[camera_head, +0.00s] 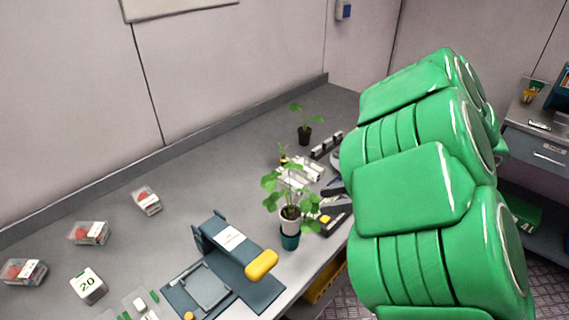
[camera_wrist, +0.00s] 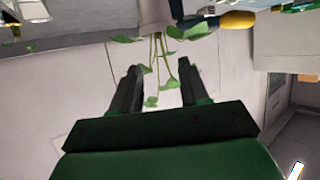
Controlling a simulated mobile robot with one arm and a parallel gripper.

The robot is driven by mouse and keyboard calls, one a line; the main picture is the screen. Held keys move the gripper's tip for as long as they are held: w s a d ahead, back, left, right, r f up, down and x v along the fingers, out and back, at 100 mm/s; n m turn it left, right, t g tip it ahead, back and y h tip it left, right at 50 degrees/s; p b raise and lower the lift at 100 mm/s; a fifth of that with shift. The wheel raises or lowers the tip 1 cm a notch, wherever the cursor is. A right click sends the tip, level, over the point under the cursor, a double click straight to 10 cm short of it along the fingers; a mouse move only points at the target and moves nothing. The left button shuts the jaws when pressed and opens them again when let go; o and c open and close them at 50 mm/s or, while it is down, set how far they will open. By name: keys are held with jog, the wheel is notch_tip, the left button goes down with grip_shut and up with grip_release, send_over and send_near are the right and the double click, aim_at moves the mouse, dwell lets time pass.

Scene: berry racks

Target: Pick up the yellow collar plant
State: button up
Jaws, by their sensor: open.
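A small plant (camera_head: 283,156) with a yellow band at its base stands on the bench, partly hidden behind a larger leafy plant. It looks like the yellow collar plant, but it is too small to be sure. My gripper (camera_head: 332,188) is just right of that larger plant, mostly hidden by my green arm. In the wrist view my gripper (camera_wrist: 161,68) is open, with stems and leaves showing between and beyond the fingers. A pale pot (camera_wrist: 153,14) appears above them in that upside-down view.
A third plant in a dark pot (camera_head: 304,134) stands farther back. White and dark racks (camera_head: 300,172) lie near the plants. A device with a yellow handle (camera_head: 261,264) stands in front.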

notch_tip(320, 180, up, 3)
jog(key=n+t+h, duration=0.9)
jog(key=n+h, duration=0.4)
jog(key=h, duration=0.3)
send_over(283, 153)
jog(key=s, duration=0.4)
notch_tip(283, 153, down, 2)
jog(key=shift+s+a+r+h, duration=0.75)
jog(key=shift+s+a+h, duration=0.3)
jog(key=shift+a+h, duration=0.9)
jog(key=shift+n, duration=0.4)
jog(key=f, duration=1.2)
jog(key=shift+w+d+f, duration=0.1)
jog(key=shift+d, duration=0.2)
jog(key=shift+x, duration=3.9)
jog(key=shift+a+f, duration=0.15)
